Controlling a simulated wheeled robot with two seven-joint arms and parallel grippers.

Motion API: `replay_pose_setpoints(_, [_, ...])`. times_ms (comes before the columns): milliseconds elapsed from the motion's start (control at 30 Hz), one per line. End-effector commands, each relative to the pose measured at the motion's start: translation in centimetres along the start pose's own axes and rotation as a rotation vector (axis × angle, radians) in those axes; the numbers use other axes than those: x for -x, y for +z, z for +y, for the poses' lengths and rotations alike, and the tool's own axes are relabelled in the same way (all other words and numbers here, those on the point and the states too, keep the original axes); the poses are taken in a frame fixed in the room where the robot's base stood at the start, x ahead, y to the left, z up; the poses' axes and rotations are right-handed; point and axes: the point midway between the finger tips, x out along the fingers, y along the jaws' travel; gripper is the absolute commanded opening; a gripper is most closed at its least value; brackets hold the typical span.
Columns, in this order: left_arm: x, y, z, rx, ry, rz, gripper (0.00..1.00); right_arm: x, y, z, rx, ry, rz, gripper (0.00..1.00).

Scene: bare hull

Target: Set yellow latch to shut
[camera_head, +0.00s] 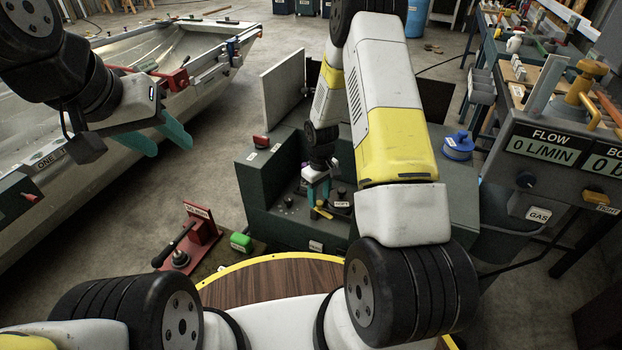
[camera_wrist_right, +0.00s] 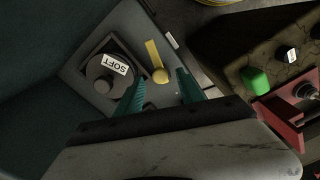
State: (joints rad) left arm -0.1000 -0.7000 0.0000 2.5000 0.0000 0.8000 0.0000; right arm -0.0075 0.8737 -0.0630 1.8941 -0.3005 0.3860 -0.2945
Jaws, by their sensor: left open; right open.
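A yellow latch (camera_wrist_right: 153,55), a flat bar with a round knob at one end, lies on a grey plate beside a dark knob labelled SOFT. In the head view the latch (camera_head: 323,213) shows small below my right gripper. My right gripper (camera_head: 318,193) points down at the dark green bench. In the right wrist view its teal fingers (camera_wrist_right: 161,84) are apart, one on each side of the latch's round end, with nothing gripped; contact cannot be told. My left gripper (camera_head: 160,138) is open and empty over the boat's edge at the left.
A red stand (camera_head: 203,222) with a black lever and a green block (camera_head: 240,242) are left of the bench (camera_head: 262,205). A blue round item (camera_head: 458,146) sits on its right. A FLOW panel (camera_head: 550,146) stands further right. An open boat (camera_head: 130,55) fills the left.

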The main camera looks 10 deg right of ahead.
Motion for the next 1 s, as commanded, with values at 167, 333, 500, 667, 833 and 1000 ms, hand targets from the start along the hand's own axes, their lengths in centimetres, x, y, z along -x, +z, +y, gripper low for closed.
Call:
replay_pose_setpoints(167, [0.0, 0.0, 0.0, 0.0, 0.0, 0.0, 0.45, -1.6, 0.0, 0.0, 0.0, 0.0, 0.0, 0.45])
replay_pose_setpoints(333, [0.0, 0.0, 0.0, 0.0, 0.0, 0.0, 0.45, -1.9, 0.0, 0.0, -0.001, 0.0, 0.001, 0.45])
replay_pose_setpoints(500, [0.0, 0.0, 0.0, 0.0, 0.0, 0.0, 0.45, -1.9, 0.0, 0.0, -0.001, 0.0, 0.001, 0.37])
replay_pose_setpoints(667, [0.0, 0.0, 0.0, 0.0, 0.0, 0.0, 0.45, -1.9, 0.0, 0.0, -0.001, 0.0, 0.001, 0.06])
replay_pose_setpoints(833, [0.0, 0.0, 0.0, 0.0, 0.0, 0.0, 0.45, -1.8, 0.0, 0.0, -0.001, 0.0, 0.001, 0.0])
replay_pose_setpoints(1000, [0.0, 0.0, 0.0, 0.0, 0.0, 0.0, 0.45, -1.8, 0.0, 0.0, -0.001, 0.0, 0.001, 0.0])
